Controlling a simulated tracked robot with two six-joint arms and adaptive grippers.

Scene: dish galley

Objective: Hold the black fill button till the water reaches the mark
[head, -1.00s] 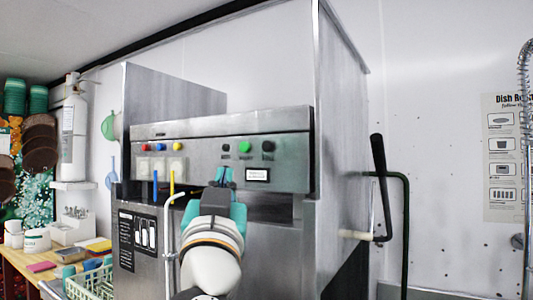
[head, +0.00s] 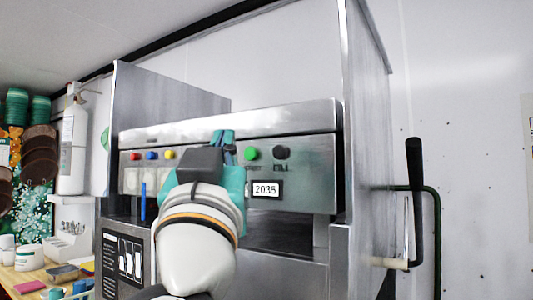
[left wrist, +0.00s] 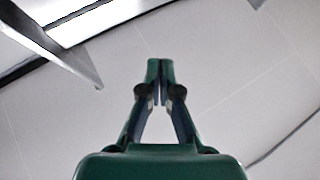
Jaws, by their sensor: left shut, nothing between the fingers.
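The black button (head: 281,152) sits at the right of the steel control panel (head: 310,185), beside a green button (head: 251,153). The small lettering under it is hard to read. My left gripper (head: 222,136) is in front of the panel, left of the green button, with its teal fingers pointing up. It covers the place of another dark button. I cannot tell whether the fingertips touch the panel. In the left wrist view the gripper (left wrist: 154,64) is shut with nothing in it. Neither water nor a mark is visible. My right gripper is out of view.
Red (head: 134,156), blue (head: 151,155) and yellow (head: 169,154) buttons are on the panel's left. A black lever (head: 415,200) stands at the machine's right. A fire extinguisher (head: 73,150) and a wooden counter (head: 30,277) are at left.

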